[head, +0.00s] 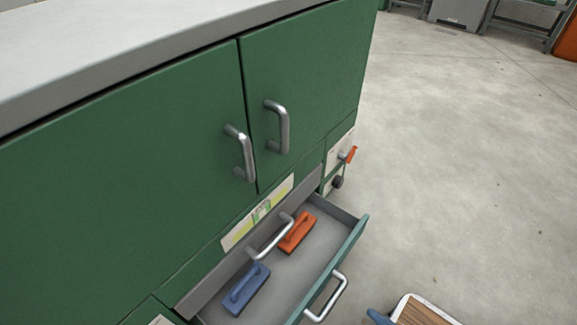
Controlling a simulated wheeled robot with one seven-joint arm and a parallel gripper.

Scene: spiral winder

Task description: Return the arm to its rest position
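My gripper is not in the head view, and no part I can be sure is my arm shows. The view looks down on a green cabinet (130,160) with a pulled-out drawer (325,245) low at its front. In the drawer lie an orange block-shaped tool with a handle (298,232) and a similar blue one (246,288), apart from each other.
Two upper doors with metal handles (279,127) are shut. The open drawer, with its handle (328,298), juts over the floor. A wood-topped, white-edged object (420,312) is cut off at the bottom. The concrete floor (465,150) at right is clear.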

